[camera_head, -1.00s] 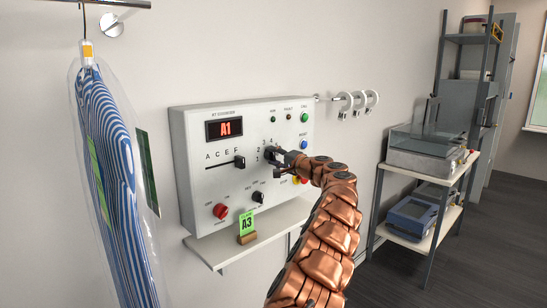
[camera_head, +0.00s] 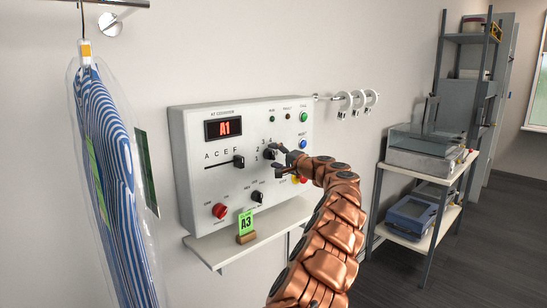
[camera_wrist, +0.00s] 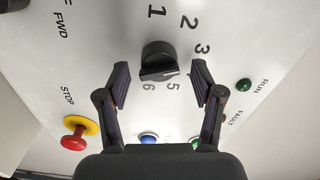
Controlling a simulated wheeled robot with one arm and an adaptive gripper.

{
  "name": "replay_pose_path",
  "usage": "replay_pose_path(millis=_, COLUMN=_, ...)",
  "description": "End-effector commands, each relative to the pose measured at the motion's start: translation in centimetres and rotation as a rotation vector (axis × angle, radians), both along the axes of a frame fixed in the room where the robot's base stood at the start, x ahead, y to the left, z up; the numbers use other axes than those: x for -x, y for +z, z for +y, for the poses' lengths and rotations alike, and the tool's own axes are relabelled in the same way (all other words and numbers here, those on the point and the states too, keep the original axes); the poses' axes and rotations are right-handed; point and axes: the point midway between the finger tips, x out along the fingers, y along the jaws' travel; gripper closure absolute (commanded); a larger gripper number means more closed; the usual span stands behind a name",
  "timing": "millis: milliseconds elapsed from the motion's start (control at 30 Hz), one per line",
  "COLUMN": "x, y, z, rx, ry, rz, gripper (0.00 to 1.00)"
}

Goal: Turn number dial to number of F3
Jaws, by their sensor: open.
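The black number dial (camera_head: 268,154) is on the white control panel (camera_head: 190,125), ringed by printed numbers. In the wrist view the dial (camera_wrist: 157,58) lies between my gripper's (camera_wrist: 162,76) open fingers, with a gap on each side. The numbers 1, 2, 3, 5 and 6 show there; 4 is not visible. I cannot clearly tell where the dial's mark points. The red display (camera_head: 224,128) reads A1. In the head view my gripper (camera_head: 277,158) is at the dial, fingers spread and empty.
The letter slider (camera_head: 239,161) sits at F. A red knob (camera_head: 220,211), a small black knob (camera_head: 257,197) and several buttons share the panel. A green A3 tag (camera_head: 246,221) stands on the shelf below. A bagged striped garment (camera_head: 105,170) hangs at left.

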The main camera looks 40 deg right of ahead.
Motion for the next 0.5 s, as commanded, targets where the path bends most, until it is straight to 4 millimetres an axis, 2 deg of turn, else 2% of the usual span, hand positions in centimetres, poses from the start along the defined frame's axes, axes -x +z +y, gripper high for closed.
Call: replay_pose_path(millis=500, x=5.1, y=0.2, z=0.2, rx=-0.001, ry=0.002, rz=-0.005, gripper=0.33)
